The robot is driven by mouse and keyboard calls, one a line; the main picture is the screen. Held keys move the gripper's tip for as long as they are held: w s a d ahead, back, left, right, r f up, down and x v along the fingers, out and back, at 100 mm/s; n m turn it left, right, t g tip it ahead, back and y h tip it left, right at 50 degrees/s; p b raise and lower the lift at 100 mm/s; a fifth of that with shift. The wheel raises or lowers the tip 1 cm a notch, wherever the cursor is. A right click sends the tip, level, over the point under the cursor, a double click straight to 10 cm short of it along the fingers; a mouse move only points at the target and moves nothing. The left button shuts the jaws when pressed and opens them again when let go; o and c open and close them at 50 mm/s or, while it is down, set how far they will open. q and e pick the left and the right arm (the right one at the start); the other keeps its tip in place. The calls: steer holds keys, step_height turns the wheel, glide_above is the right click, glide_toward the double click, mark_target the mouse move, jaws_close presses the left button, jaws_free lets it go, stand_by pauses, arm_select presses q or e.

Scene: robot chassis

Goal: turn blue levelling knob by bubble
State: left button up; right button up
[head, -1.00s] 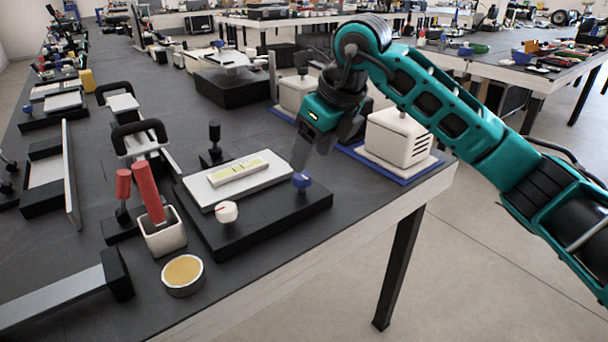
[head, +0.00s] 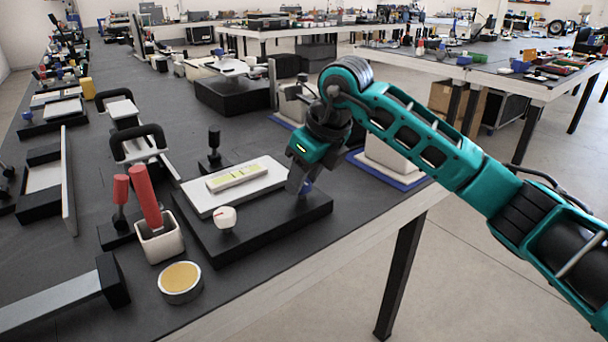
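The blue levelling knob (head: 306,188) sits at the right end of a black base (head: 262,229) and is partly hidden by my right gripper (head: 298,184). The gripper points down at the knob, its fingers over or beside it; I cannot tell whether they grip it. A white plate (head: 206,201) on the base carries a yellow-green bubble level (head: 236,178); the bubble itself is too small to read. My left gripper is out of view.
A white cup holding a red-handled tool (head: 160,240) and a round tin with a yellow top (head: 180,280) stand left of the base. A black-knobbed post (head: 214,146) is behind it. White housings on blue mats (head: 385,172) stand behind my arm.

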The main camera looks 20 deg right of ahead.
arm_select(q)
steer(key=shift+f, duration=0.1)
arm_select(e)
steer(key=c, duration=0.5)
